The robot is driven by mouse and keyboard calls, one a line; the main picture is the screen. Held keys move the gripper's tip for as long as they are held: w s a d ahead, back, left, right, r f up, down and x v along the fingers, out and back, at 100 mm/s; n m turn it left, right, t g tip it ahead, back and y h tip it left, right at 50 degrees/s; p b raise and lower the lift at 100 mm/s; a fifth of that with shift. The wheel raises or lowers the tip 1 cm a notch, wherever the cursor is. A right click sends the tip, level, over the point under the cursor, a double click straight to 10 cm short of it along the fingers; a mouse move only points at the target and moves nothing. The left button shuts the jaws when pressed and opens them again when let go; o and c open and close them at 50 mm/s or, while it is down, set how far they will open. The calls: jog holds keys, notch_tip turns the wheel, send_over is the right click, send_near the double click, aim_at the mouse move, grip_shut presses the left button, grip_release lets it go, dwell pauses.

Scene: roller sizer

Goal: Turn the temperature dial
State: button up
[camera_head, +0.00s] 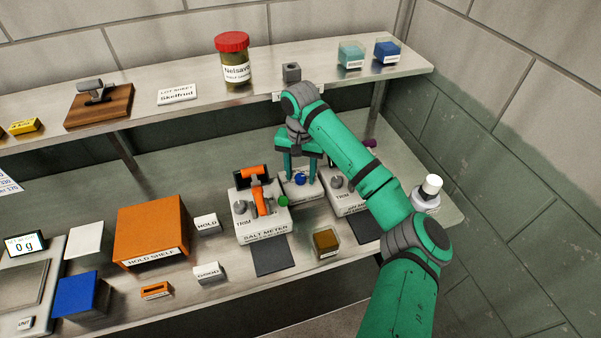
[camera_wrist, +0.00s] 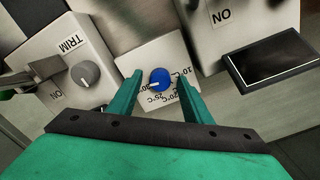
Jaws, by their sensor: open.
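The temperature dial (camera_wrist: 160,79) is a round blue knob with a white pointer mark, on a small white box (camera_wrist: 128,69) printed with temperature marks such as 20°C and 25°C. In the head view the blue dial (camera_head: 300,180) shows between my gripper's fingers. My gripper (camera_wrist: 158,85) is open, with one green finger on each side of the dial. In the wrist view a gap shows on both sides, so the fingers look apart from the knob. I cannot tell how far the fingertips are above the box. In the head view my gripper (camera_head: 300,178) points down at the box.
The salt meter (camera_head: 264,222), with a grey trim knob and orange-handled part, stands close on the left. Another white device with a grey knob (camera_head: 337,182) is close on the right. A white-capped bottle (camera_head: 427,196) stands further right. The upper shelf (camera_head: 200,98) runs behind.

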jog(key=c, duration=1.1)
jog(key=shift+o, duration=0.2)
jog(key=n, duration=1.1)
jog(key=shift+n, duration=0.3)
jog(key=o, duration=1.1)
jog(key=shift+c, duration=0.2)
